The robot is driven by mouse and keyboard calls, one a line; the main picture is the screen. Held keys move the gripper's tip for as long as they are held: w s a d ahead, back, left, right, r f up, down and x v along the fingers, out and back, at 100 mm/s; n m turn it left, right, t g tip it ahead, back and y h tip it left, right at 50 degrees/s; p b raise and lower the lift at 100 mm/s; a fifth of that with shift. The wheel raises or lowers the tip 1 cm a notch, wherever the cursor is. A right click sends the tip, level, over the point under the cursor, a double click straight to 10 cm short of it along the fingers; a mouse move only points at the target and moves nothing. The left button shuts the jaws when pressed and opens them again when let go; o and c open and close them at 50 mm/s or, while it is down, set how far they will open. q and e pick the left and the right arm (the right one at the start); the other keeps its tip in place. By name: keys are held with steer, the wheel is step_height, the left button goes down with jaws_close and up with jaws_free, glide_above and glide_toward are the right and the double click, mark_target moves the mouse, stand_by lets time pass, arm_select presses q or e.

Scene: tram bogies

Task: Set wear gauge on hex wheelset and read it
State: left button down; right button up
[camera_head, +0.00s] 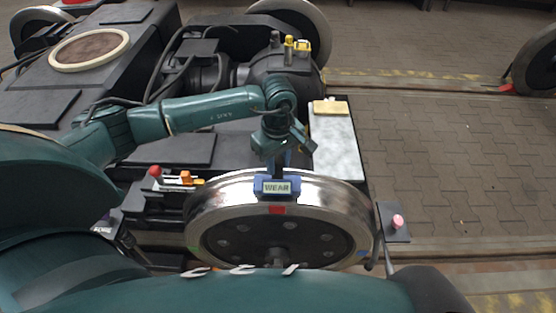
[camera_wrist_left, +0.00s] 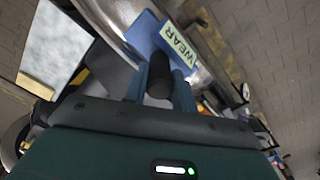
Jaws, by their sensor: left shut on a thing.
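The wear gauge (camera_head: 265,187) is a blue block with a pale green display that reads "WEAR"; no number shows. It sits at the top of the near wheel's shiny rim, seemingly touching it. The wheel (camera_head: 232,246) has a dark face with several bolts and a red mark just below the gauge. My left gripper (camera_head: 281,171) is right above the gauge. In the left wrist view its fingers (camera_wrist_left: 160,90) are shut on the gauge's dark round handle (camera_wrist_left: 159,76), and the blue body (camera_wrist_left: 145,36) lies beyond. My right gripper is out of view.
A pale grey panel (camera_head: 335,145) with a yellow block (camera_head: 330,108) lies right of my left wrist. A red-knobbed lever (camera_head: 155,172) and orange parts (camera_head: 182,178) are left of the wheel. A pink button (camera_head: 397,221) stands at its right. Paved floor (camera_head: 460,170) is clear at right.

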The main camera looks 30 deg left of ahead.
arm_select(q)
steer(key=shift+f+b, duration=0.3)
steer(key=shift+b, duration=0.1)
steer(key=c, duration=1.1)
jaws_free()
steer(key=shift+r, duration=0.1)
steer(key=shift+c, duration=0.2)
